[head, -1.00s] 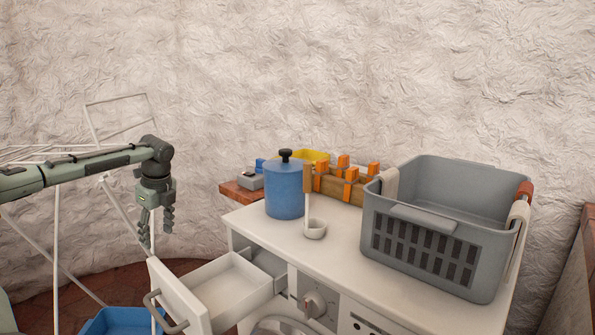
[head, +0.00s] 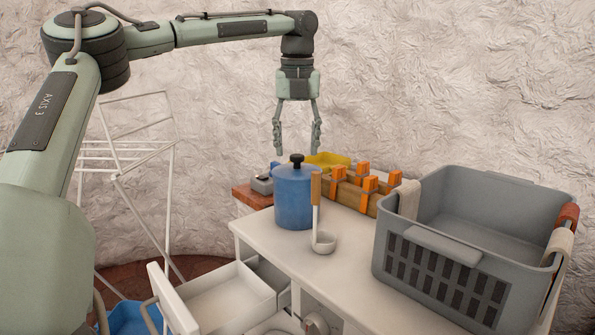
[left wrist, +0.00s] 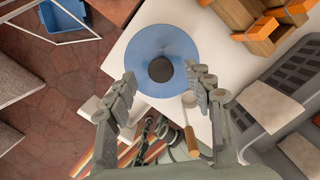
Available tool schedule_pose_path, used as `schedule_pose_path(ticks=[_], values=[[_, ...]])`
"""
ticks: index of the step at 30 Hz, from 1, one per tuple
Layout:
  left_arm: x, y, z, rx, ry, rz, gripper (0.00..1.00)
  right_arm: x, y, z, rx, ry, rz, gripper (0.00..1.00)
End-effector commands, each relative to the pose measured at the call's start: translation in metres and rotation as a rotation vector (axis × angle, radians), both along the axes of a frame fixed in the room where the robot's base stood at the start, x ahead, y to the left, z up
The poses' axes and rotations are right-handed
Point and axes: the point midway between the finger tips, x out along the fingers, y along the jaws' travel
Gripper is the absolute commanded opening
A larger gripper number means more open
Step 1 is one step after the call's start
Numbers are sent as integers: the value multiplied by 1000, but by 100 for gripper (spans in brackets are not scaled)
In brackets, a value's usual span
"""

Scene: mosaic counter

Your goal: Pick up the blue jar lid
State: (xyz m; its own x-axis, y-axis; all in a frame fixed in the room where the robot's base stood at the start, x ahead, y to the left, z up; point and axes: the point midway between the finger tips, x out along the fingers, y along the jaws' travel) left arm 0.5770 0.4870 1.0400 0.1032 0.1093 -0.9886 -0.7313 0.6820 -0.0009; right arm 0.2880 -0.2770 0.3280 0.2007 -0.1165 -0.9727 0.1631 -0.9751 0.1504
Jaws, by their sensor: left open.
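The blue jar lid (head: 286,171) with its black knob (head: 297,160) sits on the blue jar (head: 297,205) at the left back of the white counter. In the left wrist view the round blue lid (left wrist: 183,48) lies below and just beyond my fingertips, its dark knob near the middle. My left gripper (head: 297,152) is open, pointing down above the lid, with its fingers apart on either side of the knob in the head view. It holds nothing. My right gripper is not in view.
A wooden block with orange pieces (head: 352,190) and a yellow container (head: 328,160) are behind. A grey basket (head: 435,265) fills the right side. A white drawer (head: 225,295) is open below left.

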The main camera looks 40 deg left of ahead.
Motion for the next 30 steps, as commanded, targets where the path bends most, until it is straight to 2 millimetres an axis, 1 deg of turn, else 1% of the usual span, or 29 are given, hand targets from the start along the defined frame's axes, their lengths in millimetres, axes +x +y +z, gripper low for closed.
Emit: schedule_pose_path(ticks=[1, 3, 6, 12, 13, 25, 26, 30], values=[[1, 0, -10, 0, 6, 1, 52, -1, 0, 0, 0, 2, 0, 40], [2, 2, -21, -1, 3, 2, 52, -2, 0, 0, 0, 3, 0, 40], [3, 3, -31, 0, 3, 1, 52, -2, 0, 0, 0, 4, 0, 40], [4, 3, -32, 0, 1, 2, 52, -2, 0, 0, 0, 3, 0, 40], [4, 3, -32, 0, 1, 2, 51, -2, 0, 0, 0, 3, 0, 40], [4, 3, -31, 0, 1, 2, 2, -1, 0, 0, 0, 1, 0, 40], [4, 3, -31, 0, 0, 3, 0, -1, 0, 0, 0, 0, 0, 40], [4, 3, -31, 1, 0, 3, 0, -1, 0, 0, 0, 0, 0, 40]])
